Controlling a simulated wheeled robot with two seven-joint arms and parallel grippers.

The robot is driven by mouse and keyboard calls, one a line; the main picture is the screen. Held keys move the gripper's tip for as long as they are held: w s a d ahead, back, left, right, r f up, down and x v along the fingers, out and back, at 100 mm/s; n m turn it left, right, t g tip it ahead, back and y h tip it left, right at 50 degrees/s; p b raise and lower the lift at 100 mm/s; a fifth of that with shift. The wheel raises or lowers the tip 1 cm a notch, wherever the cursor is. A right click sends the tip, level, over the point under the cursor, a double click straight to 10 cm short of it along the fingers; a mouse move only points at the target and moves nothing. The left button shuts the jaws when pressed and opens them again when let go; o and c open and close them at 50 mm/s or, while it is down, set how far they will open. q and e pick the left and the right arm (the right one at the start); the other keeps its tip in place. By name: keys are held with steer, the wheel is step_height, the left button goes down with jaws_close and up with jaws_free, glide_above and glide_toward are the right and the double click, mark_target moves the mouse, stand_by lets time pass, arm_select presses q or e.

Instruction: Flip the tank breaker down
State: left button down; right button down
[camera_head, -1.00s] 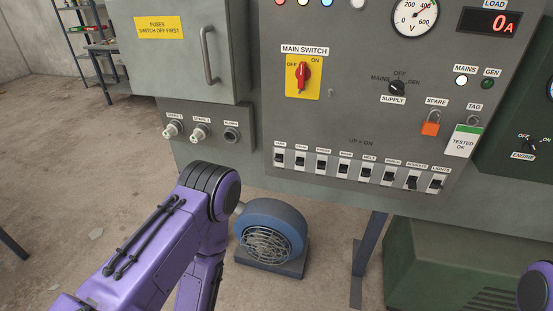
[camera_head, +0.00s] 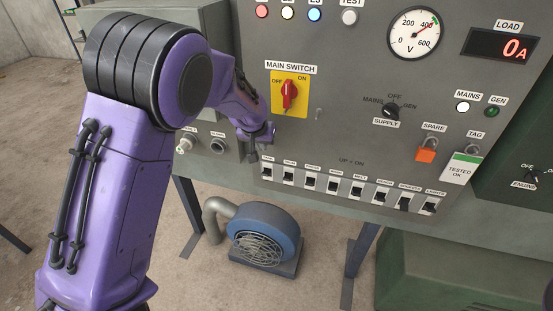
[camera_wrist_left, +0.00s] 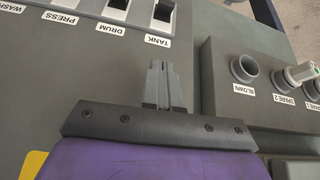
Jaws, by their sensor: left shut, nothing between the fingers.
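The tank breaker (camera_head: 267,172) is the leftmost of a row of small switches low on the grey panel, under its TANK label. The wrist view shows the tank breaker (camera_wrist_left: 163,11) at the top edge, partly cut off, beyond its label. I cannot clearly tell its lever position. My left gripper (camera_head: 252,154) is just left of the tank breaker in the head view, apart from it. In the wrist view my left gripper's fingers (camera_wrist_left: 160,68) are together and empty, pointing toward the TANK label. My right gripper is out of view.
The drum breaker (camera_head: 289,175) and several others continue to the right. The main switch (camera_head: 290,92) is above. A lower box with sockets (camera_head: 217,146) is at the left. A blue blower (camera_head: 265,235) stands on the floor below. Front of the panel is otherwise clear.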

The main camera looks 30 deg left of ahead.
arm_select(q)
steer(key=s+d+m+g, duration=0.1)
steer(key=s+d, duration=0.1)
steer(key=p, duration=0.1)
glide_toward(267, 173)
steer(key=shift+g+h, duration=0.3)
steer(key=shift+h, duration=0.1)
steer(key=x, duration=0.6)
steer(key=shift+w+a+r, duration=0.2)
steer(key=shift+w+a, duration=0.1)
steer(key=shift+w, duration=0.05)
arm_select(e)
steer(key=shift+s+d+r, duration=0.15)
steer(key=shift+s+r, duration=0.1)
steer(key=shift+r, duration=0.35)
